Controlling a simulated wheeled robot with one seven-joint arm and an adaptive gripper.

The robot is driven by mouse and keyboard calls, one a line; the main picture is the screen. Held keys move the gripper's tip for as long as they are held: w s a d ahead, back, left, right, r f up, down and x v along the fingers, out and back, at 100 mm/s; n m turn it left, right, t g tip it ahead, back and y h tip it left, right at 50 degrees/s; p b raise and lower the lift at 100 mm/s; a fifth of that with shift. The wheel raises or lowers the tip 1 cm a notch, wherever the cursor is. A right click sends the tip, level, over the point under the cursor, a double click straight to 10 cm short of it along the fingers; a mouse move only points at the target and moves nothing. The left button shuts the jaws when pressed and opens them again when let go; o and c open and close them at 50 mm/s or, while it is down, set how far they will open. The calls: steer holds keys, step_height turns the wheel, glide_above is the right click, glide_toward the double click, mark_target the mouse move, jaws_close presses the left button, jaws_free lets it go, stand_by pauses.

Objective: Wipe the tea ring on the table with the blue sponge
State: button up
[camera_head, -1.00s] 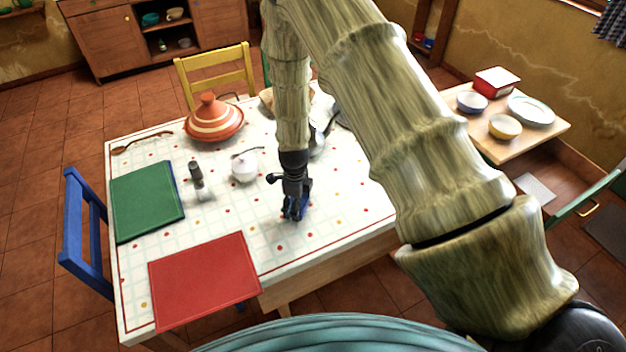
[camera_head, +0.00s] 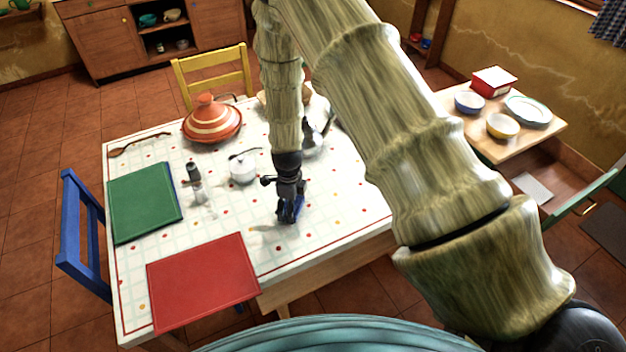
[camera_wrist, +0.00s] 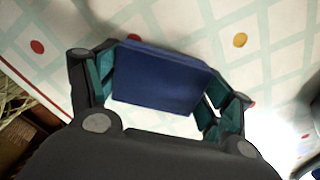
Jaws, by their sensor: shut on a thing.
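The blue sponge (camera_wrist: 160,78) is between the two fingers of my gripper (camera_wrist: 160,95) in the wrist view, which are shut on it. In the head view my gripper (camera_head: 289,208) points down over the front middle of the table (camera_head: 330,222), and only a little of the blue sponge shows there. The sponge is low, close to the dotted tablecloth; I cannot tell whether it touches it. I cannot make out a tea ring for certain in either view; a faint mark may lie just left of the gripper.
A white sugar bowl (camera_head: 242,172), a pepper mill (camera_head: 194,178) and a tagine (camera_head: 212,122) stand left of and behind my gripper. A metal teapot (camera_head: 314,138) is behind it. A red mat (camera_head: 203,282) and a green mat (camera_head: 145,203) lie to the left. The front right cloth is clear.

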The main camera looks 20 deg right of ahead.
mark_target(301, 201)
steer(key=shift+d, duration=0.45)
steer(key=shift+d+f, duration=0.15)
steer(key=shift+d, duration=1.05)
steer(key=shift+w+d+r, duration=0.1)
steer(key=shift+d+r, duration=0.1)
steer(key=shift+d, duration=0.5)
steer(key=shift+d+f, duration=0.15)
steer(key=shift+d, duration=1.05)
steer(key=shift+w+d+r+p, duration=0.1)
steer(key=shift+r+p, duration=0.25)
steer(key=shift+r, duration=0.25)
steer(key=shift+w+d+r+p, duration=0.1)
steer(key=shift+r+p, duration=0.2)
steer(key=shift+r, duration=0.3)
steer(key=shift+s+a+r+p, duration=0.1)
steer(key=shift+r+p, duration=0.25)
steer(key=shift+r, duration=0.25)
steer(key=shift+s+a+r+p, duration=0.1)
steer(key=shift+r+p, duration=0.25)
steer(key=shift+r, duration=0.25)
steer(key=shift+d+r+p, duration=0.1)
steer(key=shift+r+p, duration=1.05)
steer(key=shift+r, duration=0.65)
